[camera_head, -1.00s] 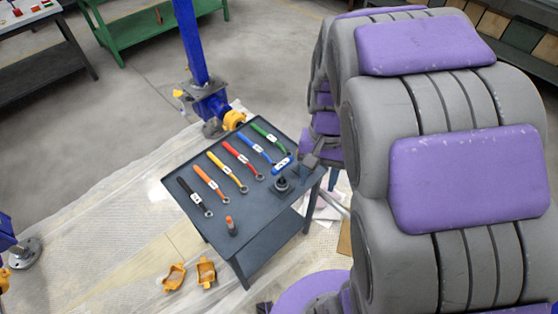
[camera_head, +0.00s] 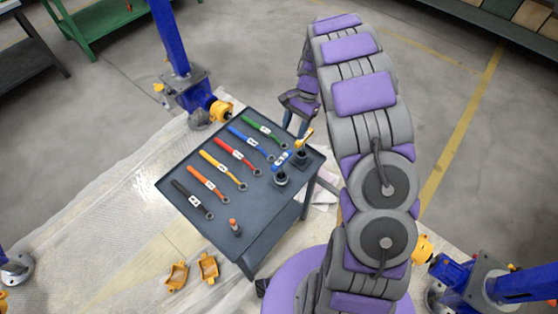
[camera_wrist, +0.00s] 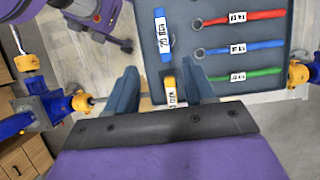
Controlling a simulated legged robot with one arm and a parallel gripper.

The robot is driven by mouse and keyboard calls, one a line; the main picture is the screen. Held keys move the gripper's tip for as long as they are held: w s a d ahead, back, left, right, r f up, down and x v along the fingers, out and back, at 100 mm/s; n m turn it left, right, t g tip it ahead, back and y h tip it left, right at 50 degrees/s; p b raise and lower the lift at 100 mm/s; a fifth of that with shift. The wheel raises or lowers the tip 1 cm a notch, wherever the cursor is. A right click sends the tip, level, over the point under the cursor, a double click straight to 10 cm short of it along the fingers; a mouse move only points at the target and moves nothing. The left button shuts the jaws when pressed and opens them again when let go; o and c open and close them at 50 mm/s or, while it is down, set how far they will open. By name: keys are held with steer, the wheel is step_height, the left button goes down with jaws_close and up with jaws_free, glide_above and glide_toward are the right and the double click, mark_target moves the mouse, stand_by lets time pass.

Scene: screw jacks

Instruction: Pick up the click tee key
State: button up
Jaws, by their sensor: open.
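Two labelled tee-shaped handles stand on dark round holders at the right end of the grey table. One is blue (camera_head: 282,161) and one is yellow (camera_head: 306,137); I cannot read which is the click tee key. In the wrist view the yellow handle (camera_wrist: 170,91) shows in the gap between my fingers, and the blue handle (camera_wrist: 162,34) is beyond it, left of the table middle. My gripper (camera_wrist: 162,82) is open and empty. In the head view my gripper (camera_head: 296,122) is behind and above the yellow handle, apart from it.
The table (camera_head: 262,215) carries a row of ring-ended wrenches in several colours, including a red one (camera_head: 236,154). A small orange-topped piece (camera_head: 235,228) stands near its front edge. Blue screw jacks (camera_head: 172,40) stand around. Two orange brackets (camera_head: 208,267) lie on the floor mat.

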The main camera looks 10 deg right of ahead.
mark_target(283, 158)
steer(key=b+x, duration=0.1)
steer(key=x, duration=1.1)
steer(key=shift+w+f+b, duration=0.15)
steer(key=shift+f+b, duration=0.1)
steer(key=shift+b, duration=0.05)
steer(key=b+x, duration=0.1)
steer(key=x, duration=0.3)
steer(key=shift+w+f, duration=0.1)
steer(key=shift+f, duration=0.15)
steer(key=shift+a+f, duration=0.2)
steer(key=shift+f, duration=0.25)
steer(key=shift+c, duration=0.4)
jaws_close()
